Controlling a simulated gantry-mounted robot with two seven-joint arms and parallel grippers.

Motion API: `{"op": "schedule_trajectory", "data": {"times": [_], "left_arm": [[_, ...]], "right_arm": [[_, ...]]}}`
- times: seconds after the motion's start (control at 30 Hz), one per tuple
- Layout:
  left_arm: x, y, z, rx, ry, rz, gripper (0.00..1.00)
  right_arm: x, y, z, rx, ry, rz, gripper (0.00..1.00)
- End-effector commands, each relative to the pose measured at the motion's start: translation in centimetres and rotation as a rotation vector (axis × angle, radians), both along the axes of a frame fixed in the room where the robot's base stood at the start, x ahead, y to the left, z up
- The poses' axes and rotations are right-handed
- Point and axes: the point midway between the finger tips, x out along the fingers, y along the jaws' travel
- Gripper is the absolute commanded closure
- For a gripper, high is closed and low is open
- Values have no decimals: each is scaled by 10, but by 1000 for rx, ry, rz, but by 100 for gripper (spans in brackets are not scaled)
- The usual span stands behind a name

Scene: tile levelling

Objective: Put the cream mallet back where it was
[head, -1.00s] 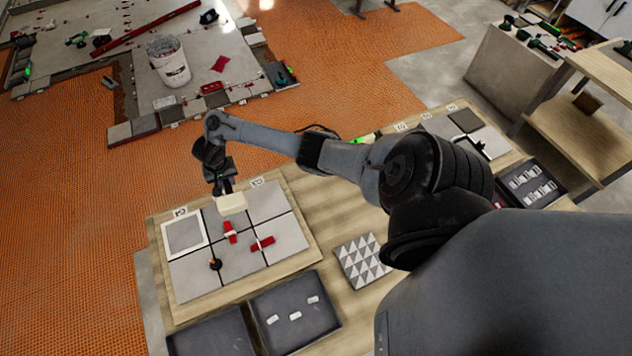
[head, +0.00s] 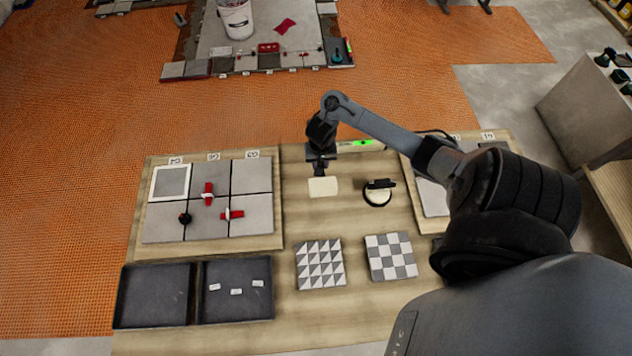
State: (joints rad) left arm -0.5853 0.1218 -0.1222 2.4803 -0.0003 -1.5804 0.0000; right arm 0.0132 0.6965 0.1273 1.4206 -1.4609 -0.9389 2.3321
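The cream mallet (head: 323,187) shows as a pale block just below my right gripper (head: 320,172), in the middle of the head view. The gripper is shut on it; the handle is mostly hidden by the fingers. The mallet is over bare wood between the left tile board (head: 272,242) and a round suction lifter (head: 378,193) with a black handle. I cannot tell whether it touches the table. My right arm comes in from the right. My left gripper is not in view.
A level with a green vial (head: 361,145) lies behind the lifter. Two patterned tiles (head: 320,264) (head: 391,257) lie in front. Dark trays (head: 155,296) stand at front left. Red clips and a dark knob sit on the left board's tiles. My arm partly covers the right board (head: 432,198).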

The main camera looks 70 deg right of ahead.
Motion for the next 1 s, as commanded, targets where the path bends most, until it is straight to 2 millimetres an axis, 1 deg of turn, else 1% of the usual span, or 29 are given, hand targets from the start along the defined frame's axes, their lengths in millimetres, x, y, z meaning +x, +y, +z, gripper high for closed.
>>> {"op": "schedule_trajectory", "data": {"times": [0.13, 0.23, 0.37, 0.6, 0.7, 0.83, 1.0], "left_arm": [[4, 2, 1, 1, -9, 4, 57], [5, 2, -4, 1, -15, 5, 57], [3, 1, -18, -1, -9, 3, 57], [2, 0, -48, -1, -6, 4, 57], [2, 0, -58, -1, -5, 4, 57], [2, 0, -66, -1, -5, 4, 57], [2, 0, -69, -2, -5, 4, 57]], "right_arm": [[-8, 0, -8, 9, 0, -2, 100], [-5, -4, -16, 12, 3, -2, 100], [13, -14, -31, 17, 4, -4, 100], [56, -36, -61, 17, 4, -4, 100], [70, -43, -70, 17, 4, -3, 100], [82, -50, -77, 17, 5, -2, 100], [89, -54, -79, 17, 5, -1, 100]]}}
